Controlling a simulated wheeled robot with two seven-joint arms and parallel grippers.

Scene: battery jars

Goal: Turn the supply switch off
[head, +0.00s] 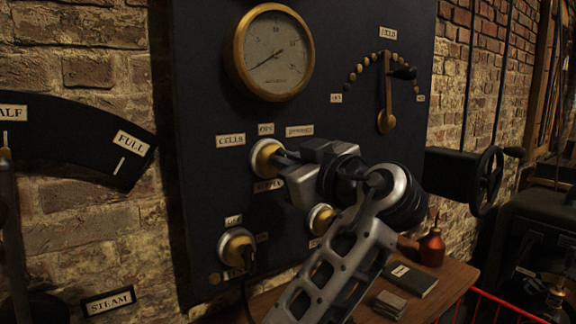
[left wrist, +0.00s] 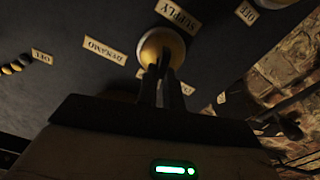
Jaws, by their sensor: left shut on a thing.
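The supply switch (head: 261,156) is a round brass rotary switch on the dark panel. Labels CELLS, OFF and DYNAMO stand around its upper side, with a SUPPLY label below it. My left gripper (head: 283,158) reaches it from the right and is shut on its handle. The left wrist view shows the brass base (left wrist: 163,42) upside down, with the two dark fingers (left wrist: 162,82) close together on the handle. The fingers hide most of the handle, so I cannot tell which label it points to. My right gripper is not in view.
Another brass switch (head: 237,246) is at lower left, and a smaller brass one (head: 321,218) is below my gripper. A gauge (head: 274,52) and a field lever (head: 387,95) are above. A wooden table (head: 455,277) carries a red oil can (head: 432,248) and a book (head: 411,279).

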